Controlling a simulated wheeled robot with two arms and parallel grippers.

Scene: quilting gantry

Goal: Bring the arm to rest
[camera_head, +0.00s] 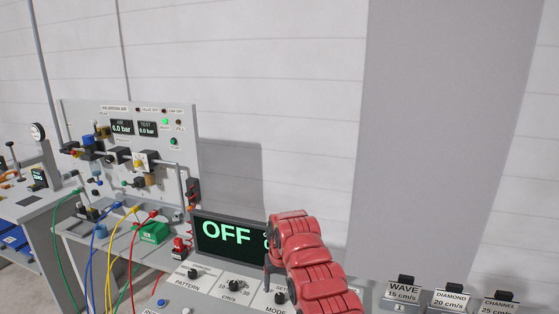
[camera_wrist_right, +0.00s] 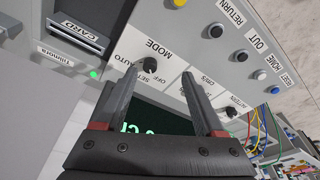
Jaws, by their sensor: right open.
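My right arm (camera_head: 305,265), in red segments, reaches in from the bottom of the head view and hangs over the control panel, covering part of the OFF display (camera_head: 227,235). My right gripper (camera_wrist_right: 158,75) is open in the right wrist view, with its two dark fingers apart and nothing between them but the panel behind. The MODE knob (camera_wrist_right: 149,65) shows near one fingertip in that view; I cannot tell whether they touch. My left gripper is not in view.
A pneumatic test board (camera_head: 130,150) with gauges and coloured hoses stands at the left. Label cards reading WAVE (camera_head: 403,293), DIAMOND (camera_head: 450,299) and CHANNEL (camera_head: 499,305) stand at the lower right. Panel buttons, including a yellow one (camera_wrist_right: 180,3), are close by. Space above the panel is clear.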

